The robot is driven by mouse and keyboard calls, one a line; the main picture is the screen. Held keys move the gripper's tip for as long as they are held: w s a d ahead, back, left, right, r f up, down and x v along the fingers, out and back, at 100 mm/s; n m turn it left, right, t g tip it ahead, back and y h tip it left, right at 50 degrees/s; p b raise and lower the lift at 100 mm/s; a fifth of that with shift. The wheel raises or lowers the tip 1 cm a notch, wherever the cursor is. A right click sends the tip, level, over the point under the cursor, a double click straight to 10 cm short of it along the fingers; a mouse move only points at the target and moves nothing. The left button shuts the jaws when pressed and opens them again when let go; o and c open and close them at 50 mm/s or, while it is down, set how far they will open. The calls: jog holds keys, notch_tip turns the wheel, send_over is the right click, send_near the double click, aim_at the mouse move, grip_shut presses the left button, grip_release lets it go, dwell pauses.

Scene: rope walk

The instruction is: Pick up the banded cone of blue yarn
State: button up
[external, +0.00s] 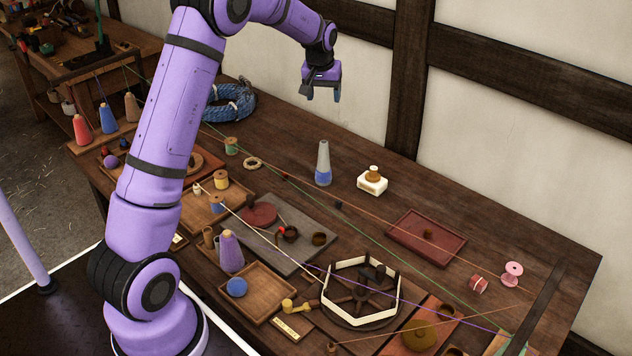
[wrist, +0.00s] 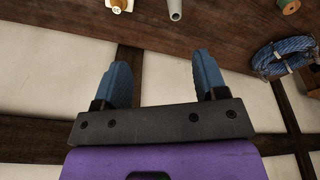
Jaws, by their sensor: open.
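A tall cone with a grey upper part and blue yarn round its base (external: 323,176) stands upright on the bench, below my gripper. Another blue cone (external: 107,119) with a tan tip stands at the far left among other cones. I cannot clearly make out a band on either. My gripper (external: 322,93) is open and empty, high above the back of the bench and apart from everything. In the wrist view its two blue fingers (wrist: 163,78) are spread. The grey top of the tall cone (wrist: 174,9) shows at the top edge there; its blue part is out of frame.
A white block with a brown knob (external: 372,183) stands right of the tall cone. A green spool (external: 231,146), a wooden ring (external: 252,163) and a blue rope coil (external: 232,100) lie to its left. Strings cross the bench. The timbered wall (external: 480,95) is close behind.

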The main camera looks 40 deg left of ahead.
jog(key=n, duration=0.1)
send_over(324, 142)
jog(key=s, duration=0.1)
jog(key=shift+g, duration=0.4)
jog(key=f, duration=1.3)
jog(key=shift+d+f, duration=0.25)
jog(key=shift+d, duration=0.1)
jog(key=shift+w+a+f, duration=0.15)
jog(key=shift+w+f, duration=0.05)
jog(key=shift+f, duration=1.65)
jog(key=shift+w+a+f, duration=0.2)
jog(key=shift+w+f, duration=0.05)
jog(key=shift+f, duration=1.55)
jog(key=shift+w+a+f, duration=0.15)
jog(key=shift+w+f, duration=0.05)
jog(key=shift+f, duration=1.65)
jog(key=c, duration=1.2)
